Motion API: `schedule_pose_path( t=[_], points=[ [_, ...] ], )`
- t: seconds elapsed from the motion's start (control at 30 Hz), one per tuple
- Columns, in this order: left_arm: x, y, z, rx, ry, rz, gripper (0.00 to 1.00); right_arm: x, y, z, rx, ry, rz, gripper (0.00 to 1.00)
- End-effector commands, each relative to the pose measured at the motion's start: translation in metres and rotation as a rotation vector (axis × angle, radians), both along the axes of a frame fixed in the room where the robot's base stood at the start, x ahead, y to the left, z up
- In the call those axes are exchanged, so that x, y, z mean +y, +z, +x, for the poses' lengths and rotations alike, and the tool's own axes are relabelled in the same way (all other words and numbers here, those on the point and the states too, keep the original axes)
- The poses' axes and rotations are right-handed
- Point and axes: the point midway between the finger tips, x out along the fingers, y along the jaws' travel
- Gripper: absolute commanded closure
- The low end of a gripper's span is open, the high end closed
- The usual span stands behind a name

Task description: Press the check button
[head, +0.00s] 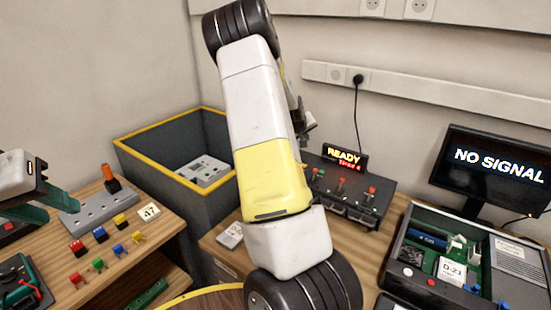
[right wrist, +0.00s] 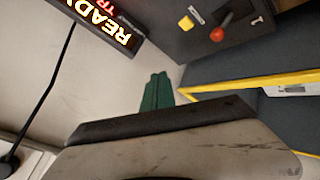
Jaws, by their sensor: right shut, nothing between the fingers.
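A dark console (head: 350,213) with red-topped levers stands on the wooden table beyond my right arm. A lit display (head: 345,157) reading "READY" sits at its back. I cannot read the label. My right gripper's green fingers (right wrist: 157,88) are shut and empty, apart from the panel. In the head view my right arm hides them. My left gripper (head: 43,205) is open and empty above the left table.
A grey bin with a yellow rim (head: 160,123) stands between the tables. The left table holds a grey plate (head: 97,208) and several coloured pieces. At right are an open case (head: 395,270) and a monitor (head: 495,172) reading "NO SIGNAL".

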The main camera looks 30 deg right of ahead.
Motion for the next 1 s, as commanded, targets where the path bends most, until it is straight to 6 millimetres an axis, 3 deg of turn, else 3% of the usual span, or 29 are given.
schedule_pose_path(
  t=[0.37,0.8,1.0],
  points=[
    [0.0,0.0,0.0,0.0,0.0,0.0,0.64,0.0,-0.009,0.0,0.002,-0.001,0.001,1.0],
    [0.0,0.0,0.0,0.0,0.0,0.0,0.64,0.0,-0.069,-0.001,0.003,-0.001,0.002,1.0],
    [0.0,0.0,0.0,0.0,0.0,0.0,0.64,0.001,-0.084,0.0,0.0,-0.001,0.003,1.0]
  ],
)
